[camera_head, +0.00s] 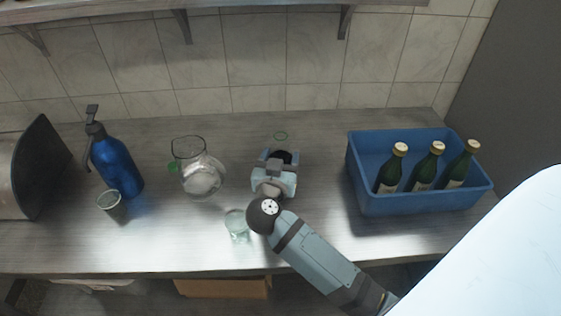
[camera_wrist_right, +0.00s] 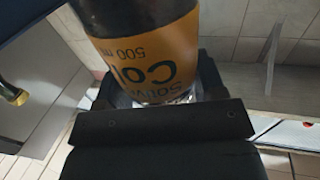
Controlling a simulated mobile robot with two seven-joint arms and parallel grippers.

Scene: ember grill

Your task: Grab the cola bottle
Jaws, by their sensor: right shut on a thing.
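The cola bottle (camera_wrist_right: 150,55) fills the upper middle of the right wrist view, dark with an orange label reading "Cola" and "500 ml". My right gripper (camera_wrist_right: 158,95) is shut on it, with dark fingers on both sides of its lower part. In the head view my right gripper (camera_head: 275,172) is over the middle of the counter, and a dark bit of the bottle (camera_head: 284,156) shows between its fingers. The rest of the bottle is hidden there by the gripper. My left gripper is not in view.
On the counter (camera_head: 330,235) stand a clear glass (camera_head: 237,226) close to my right wrist, a glass pitcher (camera_head: 201,178), a blue pump bottle (camera_head: 118,168), a cup (camera_head: 110,202) and a blue crate (camera_head: 415,204) holding three green bottles (camera_head: 424,168). A shelf (camera_head: 110,12) hangs above.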

